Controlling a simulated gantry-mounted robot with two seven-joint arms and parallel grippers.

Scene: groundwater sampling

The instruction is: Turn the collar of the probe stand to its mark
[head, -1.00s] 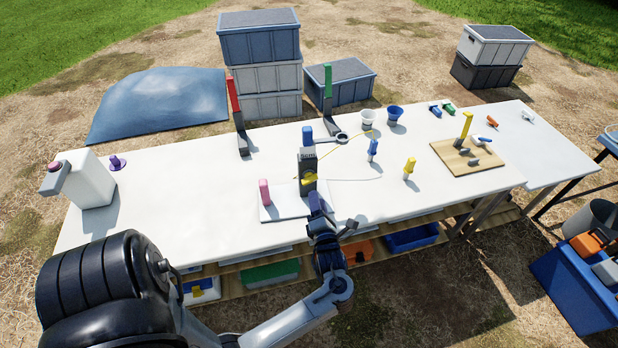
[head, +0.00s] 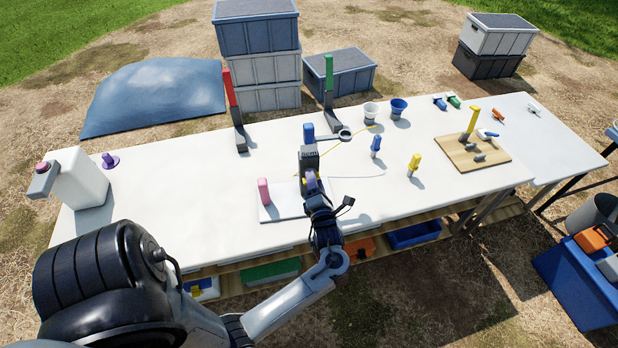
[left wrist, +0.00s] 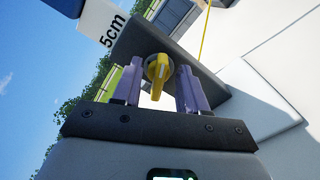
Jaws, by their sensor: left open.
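The probe stand (head: 309,155) is a dark grey upright block with a blue top, on a white base plate near the table's front edge. In the left wrist view its dark face (left wrist: 205,75) and a white "5cm" label (left wrist: 104,30) show. The yellow collar (left wrist: 158,68) sits on that face, its narrow end pointing at my gripper. My left gripper (head: 312,182) is at the front of the stand. Its purple fingers are open, one on each side of the collar, with gaps visible. I cannot make out the collar's mark. My right gripper is not in view.
A pink post (head: 263,191) stands on the base plate just left of my gripper. A yellow cord runs behind the stand. Blue (head: 375,144) and yellow (head: 414,163) upright pieces stand to the right.

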